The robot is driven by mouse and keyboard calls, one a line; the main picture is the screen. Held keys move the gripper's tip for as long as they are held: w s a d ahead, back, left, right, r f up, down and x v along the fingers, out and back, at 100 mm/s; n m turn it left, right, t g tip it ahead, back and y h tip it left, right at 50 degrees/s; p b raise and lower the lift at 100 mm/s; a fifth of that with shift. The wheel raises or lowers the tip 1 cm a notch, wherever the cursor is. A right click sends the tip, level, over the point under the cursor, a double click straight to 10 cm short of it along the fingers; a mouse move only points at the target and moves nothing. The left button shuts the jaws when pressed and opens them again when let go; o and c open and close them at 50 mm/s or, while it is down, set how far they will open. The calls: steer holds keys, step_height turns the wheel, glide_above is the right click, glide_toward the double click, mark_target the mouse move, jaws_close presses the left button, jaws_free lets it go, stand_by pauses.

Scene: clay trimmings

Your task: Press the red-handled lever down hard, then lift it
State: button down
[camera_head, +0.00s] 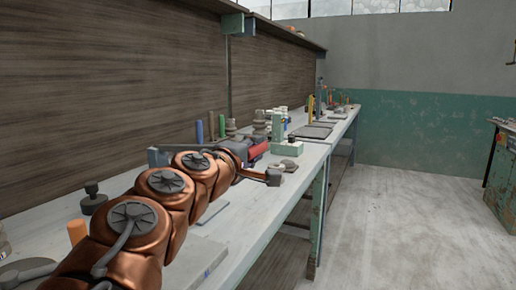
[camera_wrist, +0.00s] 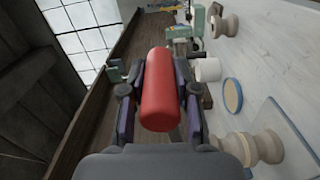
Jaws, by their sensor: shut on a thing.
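The lever's red handle (camera_head: 257,151) shows in the head view beyond the end of my copper-coloured arm, above the workbench. In the wrist view the red handle (camera_wrist: 160,90) is a thick cylinder between my two dark fingers. My gripper (camera_wrist: 160,92) is shut on it, with one finger along each side. In the head view my gripper (camera_head: 238,150) is partly hidden by my own arm. The lever's pivot and base cannot be made out clearly.
The long workbench (camera_head: 210,225) runs along a wooden back panel (camera_head: 110,90). A green and white device (camera_head: 284,140), a blue cylinder (camera_head: 199,131) and several small items stand around the handle. In the wrist view, pale spools (camera_wrist: 268,146) stand on the right. Open floor (camera_head: 400,235) lies right of the bench.

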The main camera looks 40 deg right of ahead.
steer(key=shift+f+m+b, duration=0.4)
steer(key=shift+f+b, duration=0.2)
steer(key=shift+f, duration=0.45)
steer(key=c, duration=0.8)
jaws_free()
steer(key=shift+c, duration=0.2)
steer(key=shift+r, duration=0.1)
step_height(320, 180, up, 8)
steer(key=shift+r, duration=0.15)
steer(key=shift+s+r, duration=0.1)
steer(key=shift+r, duration=0.6)
